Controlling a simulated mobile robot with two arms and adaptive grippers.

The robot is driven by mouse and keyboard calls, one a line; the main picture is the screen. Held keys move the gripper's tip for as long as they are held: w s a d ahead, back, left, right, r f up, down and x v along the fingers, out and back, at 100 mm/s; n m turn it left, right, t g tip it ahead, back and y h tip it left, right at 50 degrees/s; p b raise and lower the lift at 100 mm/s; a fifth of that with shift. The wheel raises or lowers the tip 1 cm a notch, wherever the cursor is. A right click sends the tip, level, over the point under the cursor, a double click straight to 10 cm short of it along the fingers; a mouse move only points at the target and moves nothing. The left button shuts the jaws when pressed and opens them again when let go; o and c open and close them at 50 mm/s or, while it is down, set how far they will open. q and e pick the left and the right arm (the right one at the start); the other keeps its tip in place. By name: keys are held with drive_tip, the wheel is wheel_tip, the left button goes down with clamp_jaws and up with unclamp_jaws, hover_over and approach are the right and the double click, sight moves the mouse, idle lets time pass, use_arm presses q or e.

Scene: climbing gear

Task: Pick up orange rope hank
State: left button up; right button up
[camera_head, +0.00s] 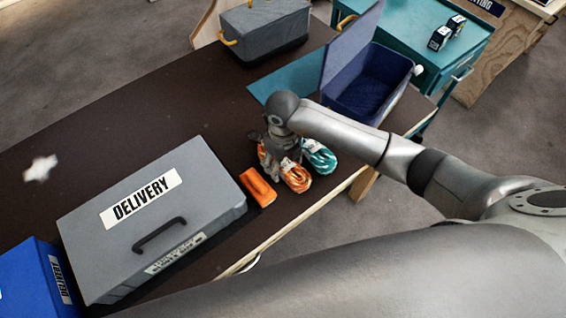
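The orange rope hank (297,178) lies on the dark table near its front edge, with pale marks on its coils. My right gripper (280,168) points down right at it and hides its left part; orange also shows left of the fingers. I cannot tell whether the fingers are open or shut on the hank. A teal rope hank (321,157) lies just right of the orange one, close beside it. My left gripper is not in view.
A small orange block-like item (258,187) lies between the hank and the grey DELIVERY case (150,235). A blue open-lidded bin (388,87) stands behind right. A grey box (265,45) stands at the back, a blue box (30,280) front left. The dark tabletop (110,110) is mostly clear back left.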

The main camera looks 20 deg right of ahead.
drive_tip(key=c, duration=0.7)
drive_tip(key=shift+r, duration=0.1)
